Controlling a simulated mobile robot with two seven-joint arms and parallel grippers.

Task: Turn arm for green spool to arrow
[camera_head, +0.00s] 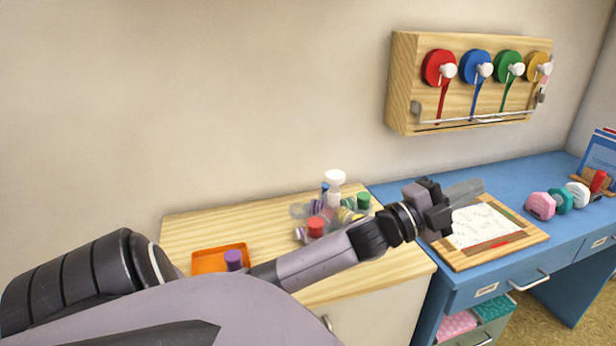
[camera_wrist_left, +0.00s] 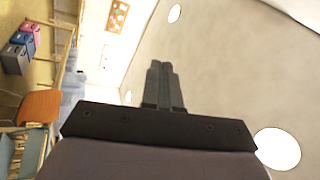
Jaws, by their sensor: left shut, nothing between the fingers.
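The green spool (camera_head: 505,62) hangs third from the left on a wooden wall box (camera_head: 402,90), with a white knob (camera_head: 517,69) in front and a green ribbon running down. A red spool (camera_head: 434,64), a blue spool (camera_head: 472,62) and a yellow spool (camera_head: 538,58) sit beside it, each with a white knob. No arrow can be made out at this size. My left gripper (camera_head: 474,189) is shut and empty, above the blue desk and below the wall box, well apart from the spools. Its closed fingers (camera_wrist_left: 164,85) show in the left wrist view, pointing at the room. My right gripper is not seen.
A metal bar (camera_head: 470,119) runs along the box's lower front. Below, the blue desk (camera_head: 545,175) carries a framed paper board (camera_head: 520,238) and several colored stamps. The wooden cabinet top (camera_head: 190,222) holds bottles and an orange tray (camera_head: 200,262). The wall left of the box is clear.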

